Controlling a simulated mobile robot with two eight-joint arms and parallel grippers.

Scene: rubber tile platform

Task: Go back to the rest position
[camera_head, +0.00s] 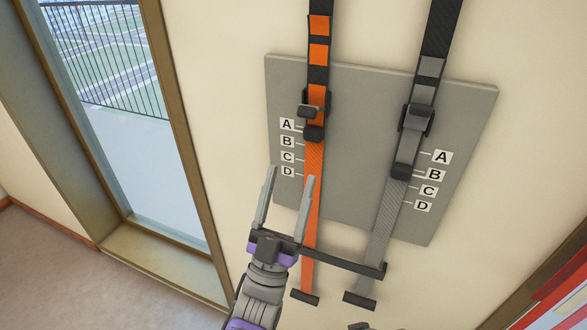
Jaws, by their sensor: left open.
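My left gripper (290,177) is open, its two grey fingers pointing up the picture in front of the wall. Its right finger overlaps the orange strap (314,157) in the picture, and I see nothing held between the fingers. I cannot tell whether the finger touches the strap. My right gripper cannot be made out; only a small dark part that I cannot identify shows at the bottom edge.
A grey panel (365,118) on the wall carries the orange strap and a grey strap (385,235), with buckles and A to D labels beside them. A dark crossbar (345,263) runs low down. A window (125,150) is at left; a wood-edged red item (560,290) is at lower right.

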